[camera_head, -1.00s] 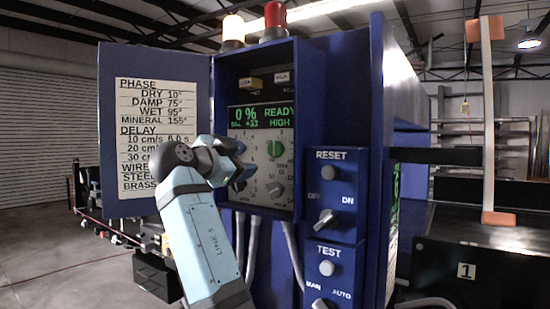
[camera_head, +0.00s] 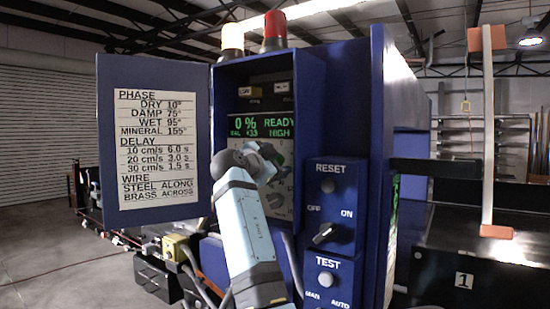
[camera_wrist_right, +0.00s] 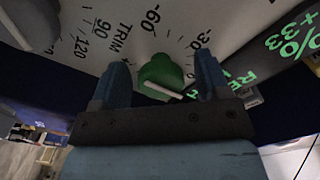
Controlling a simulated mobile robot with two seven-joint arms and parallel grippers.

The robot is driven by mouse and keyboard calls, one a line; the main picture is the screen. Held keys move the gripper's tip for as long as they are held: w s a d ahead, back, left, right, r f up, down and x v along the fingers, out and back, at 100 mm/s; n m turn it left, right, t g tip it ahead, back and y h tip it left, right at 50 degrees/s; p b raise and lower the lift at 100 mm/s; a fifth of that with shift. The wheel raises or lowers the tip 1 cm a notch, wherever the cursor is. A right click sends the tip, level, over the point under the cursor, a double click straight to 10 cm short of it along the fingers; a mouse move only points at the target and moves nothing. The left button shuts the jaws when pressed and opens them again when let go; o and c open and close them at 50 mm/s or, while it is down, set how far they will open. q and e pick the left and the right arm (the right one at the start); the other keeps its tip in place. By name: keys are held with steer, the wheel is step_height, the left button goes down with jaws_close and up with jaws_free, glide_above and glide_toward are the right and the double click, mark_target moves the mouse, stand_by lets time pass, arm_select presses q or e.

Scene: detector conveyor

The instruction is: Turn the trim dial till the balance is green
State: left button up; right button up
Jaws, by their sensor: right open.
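The green trim dial (camera_wrist_right: 160,77) has a white pointer line and shows in the right wrist view, with TRIM lettering and a scale with -60 and -30 beside it. My right gripper (camera_wrist_right: 161,69) is open, its fingers on either side of the dial; I cannot tell whether they touch it. In the head view my right wrist covers most of the dial. The display (camera_head: 262,127) reads 0 %, BAL +33, READY and HIGH in green letters. My left gripper is not in view.
A grey knob (camera_wrist_right: 28,22) is beside the trim dial in the wrist view. The blue cabinet door (camera_head: 155,230) stands open at left with a printed chart (camera_head: 156,150). RESET and TEST switches are on the blue box (camera_head: 334,200) at right.

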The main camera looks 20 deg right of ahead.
steer(key=c, duration=0.9)
steer(key=shift+n, duration=1.4)
steer(key=n, duration=0.3)
steer(key=shift+n, duration=0.4)
steer(key=n, duration=0.4)
steer(key=shift+r, duration=0.1)
steer(key=shift+n+p, duration=0.6)
steer(key=shift+n, duration=1.2)
